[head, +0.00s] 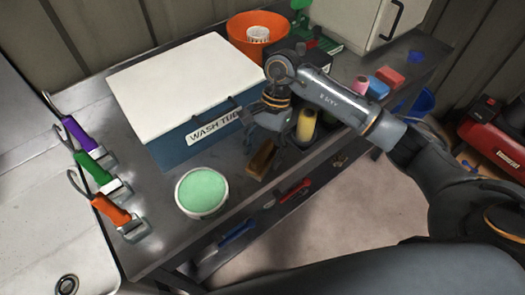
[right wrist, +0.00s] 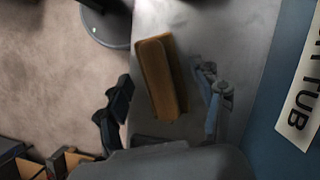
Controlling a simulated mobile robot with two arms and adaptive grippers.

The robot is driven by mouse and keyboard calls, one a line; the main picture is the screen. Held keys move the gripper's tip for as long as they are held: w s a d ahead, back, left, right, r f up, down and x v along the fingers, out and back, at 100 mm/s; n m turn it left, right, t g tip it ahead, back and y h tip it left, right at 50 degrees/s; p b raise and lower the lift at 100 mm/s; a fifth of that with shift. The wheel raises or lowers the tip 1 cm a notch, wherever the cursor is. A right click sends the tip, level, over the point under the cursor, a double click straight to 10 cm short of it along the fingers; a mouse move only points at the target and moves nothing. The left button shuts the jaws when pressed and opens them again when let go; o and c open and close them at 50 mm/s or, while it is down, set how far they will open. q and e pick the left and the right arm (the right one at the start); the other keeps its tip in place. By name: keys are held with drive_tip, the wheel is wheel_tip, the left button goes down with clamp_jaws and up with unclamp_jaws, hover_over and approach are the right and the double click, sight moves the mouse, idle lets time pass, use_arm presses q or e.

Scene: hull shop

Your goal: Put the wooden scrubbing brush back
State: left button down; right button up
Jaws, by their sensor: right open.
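The wooden scrubbing brush (head: 262,158), a brown block, lies on the grey bench near its front edge, in front of the wash tub. In the right wrist view the brush (right wrist: 160,78) shows between the two fingers, with a gap on either side. My right gripper (head: 278,128) is open above and just behind the brush; it also shows in the right wrist view (right wrist: 166,84). It holds nothing. The blue wash tub (head: 176,147) has a white lid (head: 185,80) on top. My left gripper is not in view.
A bowl with green contents (head: 201,191) stands left of the brush. Purple, green and orange-handled tools (head: 108,208) lie at the left. A yellow item (head: 306,125) stands close by my right gripper. An orange bucket (head: 257,28) is at the back. Red and blue blocks (head: 389,77) lie right.

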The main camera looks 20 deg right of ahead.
drive_tip(key=b+v, duration=0.3)
drive_tip(key=v, duration=0.8)
drive_tip(key=shift+r+b, duration=0.35)
drive_tip(key=shift+d, duration=0.1)
